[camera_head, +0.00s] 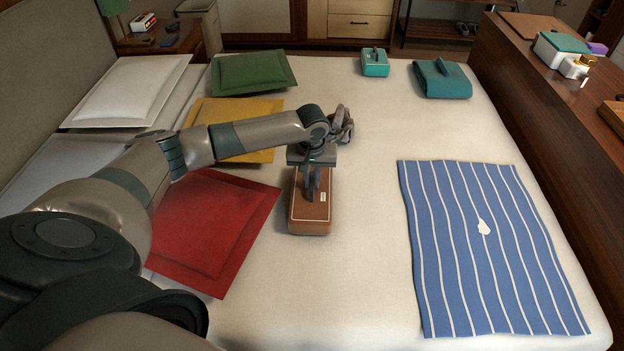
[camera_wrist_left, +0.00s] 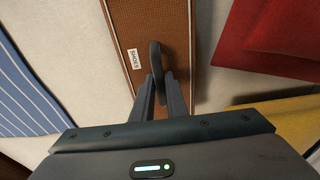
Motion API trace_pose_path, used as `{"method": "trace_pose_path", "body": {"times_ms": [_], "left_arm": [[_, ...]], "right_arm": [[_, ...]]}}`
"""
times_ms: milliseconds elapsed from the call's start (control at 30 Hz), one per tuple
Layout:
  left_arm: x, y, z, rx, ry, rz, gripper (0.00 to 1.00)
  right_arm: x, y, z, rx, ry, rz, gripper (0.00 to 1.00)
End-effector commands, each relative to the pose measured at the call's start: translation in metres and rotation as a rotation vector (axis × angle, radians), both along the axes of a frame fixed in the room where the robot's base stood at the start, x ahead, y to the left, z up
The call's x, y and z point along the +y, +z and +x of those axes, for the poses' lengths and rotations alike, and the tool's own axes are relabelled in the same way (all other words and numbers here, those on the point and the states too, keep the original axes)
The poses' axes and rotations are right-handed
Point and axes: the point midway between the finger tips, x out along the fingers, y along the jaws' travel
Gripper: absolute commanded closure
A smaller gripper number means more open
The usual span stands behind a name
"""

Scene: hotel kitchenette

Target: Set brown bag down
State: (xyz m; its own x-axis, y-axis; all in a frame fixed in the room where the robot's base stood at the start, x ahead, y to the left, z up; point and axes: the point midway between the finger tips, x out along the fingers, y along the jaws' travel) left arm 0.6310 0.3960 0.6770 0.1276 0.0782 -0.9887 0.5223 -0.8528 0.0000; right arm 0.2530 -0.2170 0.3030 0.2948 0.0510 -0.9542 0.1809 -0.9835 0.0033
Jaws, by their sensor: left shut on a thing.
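The brown bag (camera_head: 311,219) is a box-like case with a pale trim line and a small white label, over the middle of the white bed. In the left wrist view the bag (camera_wrist_left: 180,22) fills the upper middle, its label reading "SHOES", with a dark handle loop. My left gripper (camera_head: 312,194) is above the bag, its fingers shut on the handle; the fingers also show in the left wrist view (camera_wrist_left: 158,95). I cannot tell whether the bag's underside touches the bed. My right gripper is not in view.
A red cushion (camera_head: 215,230) lies left of the bag, with yellow (camera_head: 240,112) and green (camera_head: 252,72) ones behind. A blue striped cloth (camera_head: 485,270) lies at right. Bare bed lies between.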

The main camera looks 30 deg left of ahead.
Motion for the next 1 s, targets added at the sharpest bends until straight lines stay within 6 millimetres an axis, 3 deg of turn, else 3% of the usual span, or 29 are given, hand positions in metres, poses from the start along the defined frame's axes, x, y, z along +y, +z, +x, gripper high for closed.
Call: {"method": "trace_pose_path", "body": {"times_ms": [33,100,567,767,1000], "left_arm": [[0.000,-0.001,0.000,0.001,0.000,-0.001,0.82],[0.000,-0.001,0.000,0.001,0.000,-0.001,0.68],[0.000,0.005,0.000,0.000,0.000,0.000,0.68],[-0.002,0.026,-0.003,-0.001,-0.001,0.000,0.68],[-0.005,0.068,-0.008,-0.003,-0.001,-0.001,0.68]], "right_arm": [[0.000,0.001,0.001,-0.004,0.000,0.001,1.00],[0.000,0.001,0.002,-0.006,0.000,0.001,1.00],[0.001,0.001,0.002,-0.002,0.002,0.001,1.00],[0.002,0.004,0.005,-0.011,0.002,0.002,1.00],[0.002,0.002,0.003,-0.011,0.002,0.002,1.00]]}}
